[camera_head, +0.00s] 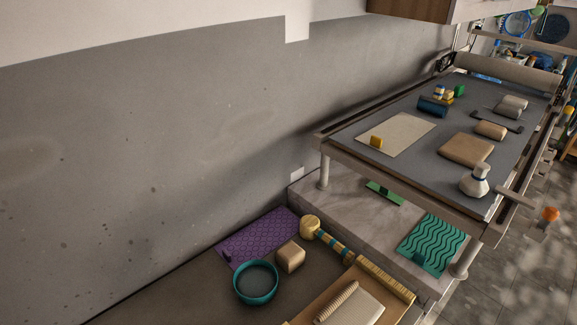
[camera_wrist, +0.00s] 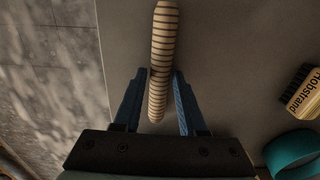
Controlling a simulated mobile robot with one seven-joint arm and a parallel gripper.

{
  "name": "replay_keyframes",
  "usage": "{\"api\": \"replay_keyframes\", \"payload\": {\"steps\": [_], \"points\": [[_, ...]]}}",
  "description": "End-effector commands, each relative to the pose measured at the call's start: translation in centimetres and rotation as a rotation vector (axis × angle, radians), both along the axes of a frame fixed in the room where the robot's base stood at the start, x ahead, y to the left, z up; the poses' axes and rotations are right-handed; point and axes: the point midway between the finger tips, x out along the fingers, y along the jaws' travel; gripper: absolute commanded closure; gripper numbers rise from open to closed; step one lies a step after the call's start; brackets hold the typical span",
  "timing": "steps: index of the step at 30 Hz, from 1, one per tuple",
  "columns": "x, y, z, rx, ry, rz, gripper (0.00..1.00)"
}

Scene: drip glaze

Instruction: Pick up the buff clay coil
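The buff clay coil (camera_wrist: 163,40) shows in the wrist view as a pale ridged rod with dark bands, lying lengthwise on a grey surface. My gripper (camera_wrist: 160,73) is open, with one blue finger on each side of the coil's lower part. The tips are near its sides; I cannot tell how high they are above the surface. In the head view my gripper is not seen. A pale ridged roll (camera_head: 337,303) lies there on a slab at the bottom; I cannot tell if it is the same coil.
A surface edge and floor are at left. The head view shows a teal bowl (camera_head: 256,283), a tan block (camera_head: 291,256) and a loaded table (camera_head: 420,160).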

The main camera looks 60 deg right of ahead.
Motion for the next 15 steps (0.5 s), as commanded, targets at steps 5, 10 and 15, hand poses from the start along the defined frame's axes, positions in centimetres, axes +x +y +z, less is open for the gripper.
{"api": "replay_keyframes", "payload": {"steps": [5,10,15], "points": [[0.0,0.01,0.01,0.0,0.0,0.0,0.94],[0.0,0.01,0.02,0.0,0.0,0.0,1.0],[0.03,-0.02,0.05,0.0,-0.001,0.0,1.0]]}}
